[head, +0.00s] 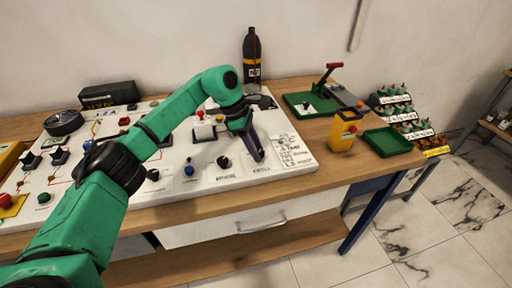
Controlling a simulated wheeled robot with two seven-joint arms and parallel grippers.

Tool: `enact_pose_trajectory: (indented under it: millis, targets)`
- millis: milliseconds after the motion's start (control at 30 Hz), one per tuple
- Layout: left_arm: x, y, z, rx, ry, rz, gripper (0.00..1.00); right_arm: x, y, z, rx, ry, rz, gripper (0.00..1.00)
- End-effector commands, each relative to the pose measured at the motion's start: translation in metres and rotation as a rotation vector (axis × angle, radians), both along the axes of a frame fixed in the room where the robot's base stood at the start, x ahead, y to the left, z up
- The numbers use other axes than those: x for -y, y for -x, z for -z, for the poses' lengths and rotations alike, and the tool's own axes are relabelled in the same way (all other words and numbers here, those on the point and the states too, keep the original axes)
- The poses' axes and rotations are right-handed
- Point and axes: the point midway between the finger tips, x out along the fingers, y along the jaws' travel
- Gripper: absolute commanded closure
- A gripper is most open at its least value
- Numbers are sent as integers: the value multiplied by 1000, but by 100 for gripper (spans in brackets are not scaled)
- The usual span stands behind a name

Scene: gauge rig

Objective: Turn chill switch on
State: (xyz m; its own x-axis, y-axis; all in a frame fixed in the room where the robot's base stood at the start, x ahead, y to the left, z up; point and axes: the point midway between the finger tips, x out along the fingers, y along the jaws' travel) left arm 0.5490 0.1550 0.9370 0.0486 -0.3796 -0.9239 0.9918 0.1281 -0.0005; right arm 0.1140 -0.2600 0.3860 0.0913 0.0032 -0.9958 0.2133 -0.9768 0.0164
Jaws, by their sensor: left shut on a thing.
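A white control panel (205,182) with several knobs, switches and buttons lies on the wooden bench. My left gripper (257,153) reaches down to the front right part of this panel, just above a small printed label that is too small to read. It is shut on a control there, which its dark fingers hide. A black knob (223,161) and a blue knob (189,170) stand to the left of it, apart from the gripper. I cannot tell by its lettering which control is the chill switch. My right gripper is not in view.
A dark bottle (252,58) stands behind the panel. To the right are a yellow box (343,132), a green tray (387,142), a green base with a red-handled lever (328,72) and a stepped rack (405,115). A black box (108,94) stands at back left.

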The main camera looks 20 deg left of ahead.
Motion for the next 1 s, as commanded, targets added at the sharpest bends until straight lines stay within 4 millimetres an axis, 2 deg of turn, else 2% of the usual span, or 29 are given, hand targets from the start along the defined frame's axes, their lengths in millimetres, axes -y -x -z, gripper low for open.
enact_pose_trajectory:
  millis: [467,500,567,867,1000]
  targets:
    - [0,-1,-2,5,1,16,100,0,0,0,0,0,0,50]
    - [0,-1,-2,5,1,16,51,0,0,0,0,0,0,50]
    - [0,-1,-2,4,1,16,28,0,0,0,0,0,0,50]
    - [0,0,-1,2,0,15,28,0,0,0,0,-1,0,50]
    - [-5,-1,-12,3,0,14,28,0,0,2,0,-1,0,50]
